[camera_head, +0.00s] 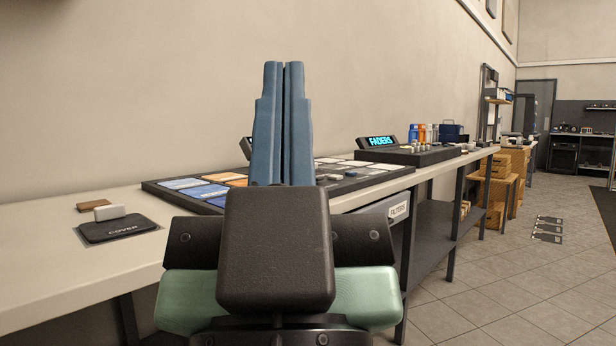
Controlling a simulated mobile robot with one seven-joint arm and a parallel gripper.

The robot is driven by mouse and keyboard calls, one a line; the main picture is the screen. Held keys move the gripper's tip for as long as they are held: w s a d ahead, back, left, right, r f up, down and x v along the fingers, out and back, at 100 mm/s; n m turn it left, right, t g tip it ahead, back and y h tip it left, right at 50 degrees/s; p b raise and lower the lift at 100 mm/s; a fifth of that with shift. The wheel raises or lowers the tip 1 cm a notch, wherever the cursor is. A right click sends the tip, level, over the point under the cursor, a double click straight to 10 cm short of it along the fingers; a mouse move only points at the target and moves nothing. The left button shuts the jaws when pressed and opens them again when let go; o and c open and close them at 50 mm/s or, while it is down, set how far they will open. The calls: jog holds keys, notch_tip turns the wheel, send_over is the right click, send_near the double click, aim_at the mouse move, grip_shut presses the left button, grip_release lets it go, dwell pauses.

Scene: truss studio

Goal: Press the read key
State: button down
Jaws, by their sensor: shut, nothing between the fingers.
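My gripper (283,68) stands upright in the middle of the view, its two blue fingers shut together with nothing between them. Behind it a dark panel (158,191) lies on the long bench, with blue, orange and white flat tiles on it. A dark display stands at the panel's back, mostly hidden by my fingers. No key marked read can be made out; my gripper hides the middle of the panel. I cannot tell whether my gripper touches anything.
A black pad marked COVER (118,228) with a pale block (110,212) lies on the left of the bench (40,240). A FILTERS label (398,210) marks the bench front. Tiled floor (480,290) at right is mostly clear.

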jog(key=shift+r, duration=0.1)
dwell(0.6)
notch_tip(320, 180, up, 45)
jog(key=p, duration=4.5)
jog(key=shift+r, duration=0.15)
jog(key=shift+w, duration=0.1)
